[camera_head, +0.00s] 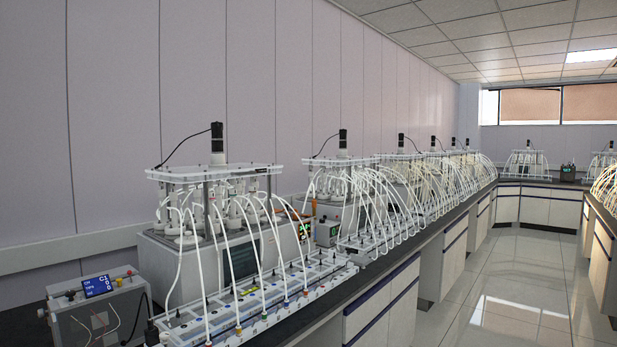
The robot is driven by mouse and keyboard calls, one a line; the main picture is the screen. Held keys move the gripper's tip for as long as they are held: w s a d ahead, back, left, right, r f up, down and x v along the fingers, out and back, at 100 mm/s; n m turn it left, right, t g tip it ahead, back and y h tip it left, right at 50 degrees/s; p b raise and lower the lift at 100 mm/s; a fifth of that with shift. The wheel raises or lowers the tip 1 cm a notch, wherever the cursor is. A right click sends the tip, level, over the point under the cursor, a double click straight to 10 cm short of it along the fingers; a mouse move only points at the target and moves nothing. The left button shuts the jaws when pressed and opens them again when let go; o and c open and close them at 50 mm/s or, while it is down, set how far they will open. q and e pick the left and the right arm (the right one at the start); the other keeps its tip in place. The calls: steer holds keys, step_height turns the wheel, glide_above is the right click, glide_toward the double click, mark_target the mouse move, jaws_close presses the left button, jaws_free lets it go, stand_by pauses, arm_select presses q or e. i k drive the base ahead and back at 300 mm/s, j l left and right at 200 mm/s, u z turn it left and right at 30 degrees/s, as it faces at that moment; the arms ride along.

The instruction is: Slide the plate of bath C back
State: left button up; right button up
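Several baths stand in a row along the bench on the left. The nearest bath (285,240) is a grey box with bottles and white tubes under a white plate (213,172) on posts, with a black-topped motor above it. A second bath with a similar white plate (340,161) stands behind it, and more follow down the bench. I cannot read any letter that tells which one is bath C. Neither of my grippers shows in this view.
A grey control box (97,308) with a blue display stands at the near left. A white rack (255,300) with tube ends lies in front of the nearest bath. The dark bench top (365,283) runs away to the right. The tiled floor (515,290) is clear.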

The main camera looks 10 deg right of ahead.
mark_target(218, 166)
steer(key=i+l, duration=0.85)
